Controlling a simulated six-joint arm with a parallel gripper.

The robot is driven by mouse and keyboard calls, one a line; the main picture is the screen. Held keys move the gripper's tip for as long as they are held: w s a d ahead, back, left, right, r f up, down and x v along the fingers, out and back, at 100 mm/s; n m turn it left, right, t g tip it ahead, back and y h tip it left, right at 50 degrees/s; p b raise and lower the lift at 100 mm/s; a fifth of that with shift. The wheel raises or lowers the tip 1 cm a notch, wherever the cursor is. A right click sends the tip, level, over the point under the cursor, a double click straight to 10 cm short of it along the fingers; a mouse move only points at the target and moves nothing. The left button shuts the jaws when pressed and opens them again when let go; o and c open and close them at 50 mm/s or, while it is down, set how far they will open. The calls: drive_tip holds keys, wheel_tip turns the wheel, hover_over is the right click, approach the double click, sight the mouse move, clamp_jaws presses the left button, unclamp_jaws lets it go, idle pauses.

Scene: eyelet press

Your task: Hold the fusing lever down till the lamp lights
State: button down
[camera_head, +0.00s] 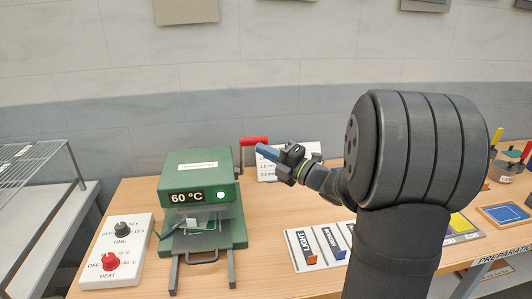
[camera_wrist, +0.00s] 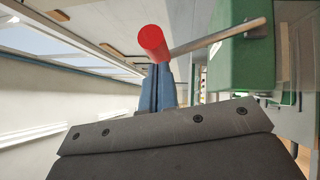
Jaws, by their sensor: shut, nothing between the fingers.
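The green press (camera_head: 190,165) stands on the table with a "60 °C" display (camera_head: 184,197). A round lamp (camera_head: 221,195) beside the display shows bright green. The fusing lever has a red handle (camera_head: 254,141) at the press's upper right, level with its top; a grey bar joins it to the press side. In the wrist view the red handle (camera_wrist: 154,42) shows end-on, its grey bar (camera_wrist: 220,36) running right to the green body. My gripper (camera_head: 262,150), with blue fingers, is shut and empty, its tips (camera_wrist: 158,68) close by the handle. I cannot tell whether they touch.
A white panel with TIME (camera_head: 122,229) and HEAT (camera_head: 111,262) knobs lies left of the press. White labelled boards (camera_head: 318,247) lie right of it. A wire rack (camera_head: 30,155) stands at far left. A card (camera_head: 285,165) stands behind my gripper.

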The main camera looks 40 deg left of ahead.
drive_tip(key=shift+w+a+r, duration=0.5)
drive_tip(key=shift+w+r, duration=0.1)
drive_tip(key=shift+r, duration=0.05)
drive_tip(key=shift+s, duration=0.1)
drive_tip(key=shift+s+d+f, duration=0.15)
drive_tip(key=shift+d+f, duration=0.05)
drive_tip(key=s+d+f, duration=0.1)
drive_tip(key=d, duration=0.5)
drive_tip(key=s+d+f, duration=0.1)
drive_tip(key=d, duration=0.5)
drive_tip(key=shift+s+d+f, duration=0.25)
drive_tip(key=shift+s+d, duration=0.1)
